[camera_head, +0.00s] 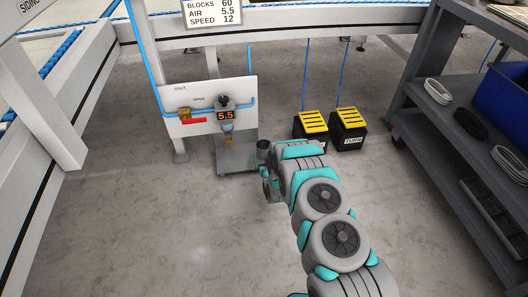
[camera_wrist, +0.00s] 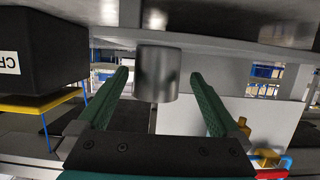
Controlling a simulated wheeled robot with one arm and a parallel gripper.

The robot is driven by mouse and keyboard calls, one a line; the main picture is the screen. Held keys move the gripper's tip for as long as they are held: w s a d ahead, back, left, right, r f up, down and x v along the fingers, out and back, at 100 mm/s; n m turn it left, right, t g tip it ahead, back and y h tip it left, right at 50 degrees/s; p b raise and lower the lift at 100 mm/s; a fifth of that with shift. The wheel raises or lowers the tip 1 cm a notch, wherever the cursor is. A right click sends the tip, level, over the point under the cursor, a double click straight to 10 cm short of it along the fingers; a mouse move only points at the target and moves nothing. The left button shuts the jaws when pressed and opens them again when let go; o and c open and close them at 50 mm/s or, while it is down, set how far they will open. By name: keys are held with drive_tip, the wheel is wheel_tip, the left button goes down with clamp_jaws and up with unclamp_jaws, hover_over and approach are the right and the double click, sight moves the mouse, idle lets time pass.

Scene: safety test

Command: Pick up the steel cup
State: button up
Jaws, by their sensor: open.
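The steel cup (camera_head: 263,145) stands on a small grey metal stand (camera_head: 237,157) below the white valve panel. In the wrist view, which looks upside down, the steel cup (camera_wrist: 156,74) is a smooth grey cylinder. My gripper (camera_wrist: 159,77) is open, its two green fingers spread to either side of the cup in the picture. Gaps show on both sides, and the fingers do not appear to touch it. I cannot tell how far the cup sits between the fingertips. In the head view my arm hides most of the gripper.
The white panel (camera_head: 239,93) with a red-handled valve (camera_head: 194,121) and a 5.5 display (camera_head: 226,115) rises behind the stand. Two black boxes with yellow tops (camera_head: 313,122) (camera_head: 347,119) stand to the right. A grey shelf cart (camera_head: 455,150) is at far right. Floor at left is clear.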

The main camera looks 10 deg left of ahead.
sight(263, 148)
drive_tip(key=shift+b+x, duration=0.4)
drive_tip(key=shift+x, duration=2.15)
drive_tip(key=shift+d, duration=0.15)
drive_tip(key=c, duration=1.2)
